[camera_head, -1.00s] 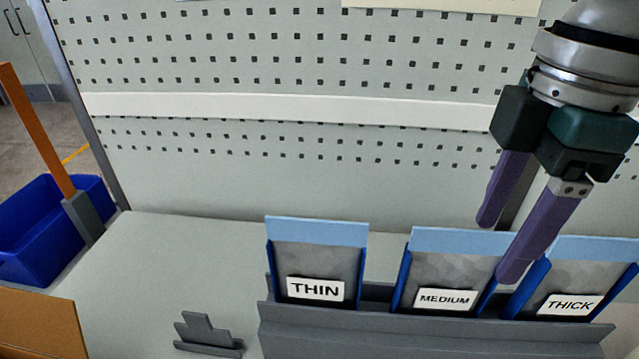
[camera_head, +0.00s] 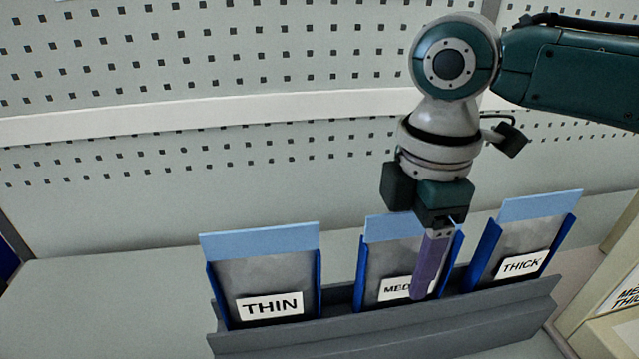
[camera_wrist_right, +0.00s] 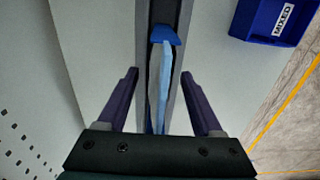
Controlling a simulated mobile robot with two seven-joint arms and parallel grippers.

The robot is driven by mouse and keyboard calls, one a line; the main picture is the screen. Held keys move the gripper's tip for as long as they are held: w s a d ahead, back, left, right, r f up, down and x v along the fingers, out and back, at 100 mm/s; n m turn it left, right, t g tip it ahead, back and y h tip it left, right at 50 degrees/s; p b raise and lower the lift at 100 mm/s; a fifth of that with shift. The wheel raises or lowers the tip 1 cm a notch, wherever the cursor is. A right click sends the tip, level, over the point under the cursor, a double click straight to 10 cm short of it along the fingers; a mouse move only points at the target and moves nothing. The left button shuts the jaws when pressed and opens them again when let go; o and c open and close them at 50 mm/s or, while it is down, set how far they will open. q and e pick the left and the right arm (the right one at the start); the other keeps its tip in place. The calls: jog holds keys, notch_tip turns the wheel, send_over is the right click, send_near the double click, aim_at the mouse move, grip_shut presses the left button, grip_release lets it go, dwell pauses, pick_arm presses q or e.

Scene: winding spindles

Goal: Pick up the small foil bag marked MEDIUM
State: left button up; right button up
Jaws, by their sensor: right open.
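The foil bag marked MEDIUM (camera_head: 382,262) stands in the middle slot of the grey rack (camera_head: 375,335), with a light blue top strip and blue side guides. Its white label is partly covered by my right gripper (camera_head: 432,262). One purple finger hangs in front of the bag's right part; the other finger is hidden there. In the right wrist view the gripper (camera_wrist_right: 160,73) is open, with a finger on each side of the bag's thin upper edge (camera_wrist_right: 165,75) and gaps between. My left gripper is not in view.
The THIN bag (camera_head: 262,275) stands to the left and the THICK bag (camera_head: 525,240) to the right in the same rack. A perforated panel (camera_head: 250,80) rises behind. A blue bin marked MIXED (camera_wrist_right: 268,22) shows in the right wrist view. The tabletop left of the rack is clear.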

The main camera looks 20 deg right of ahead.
jog(key=shift+f, duration=0.5)
jog(key=shift+c, duration=0.2)
grip_shut()
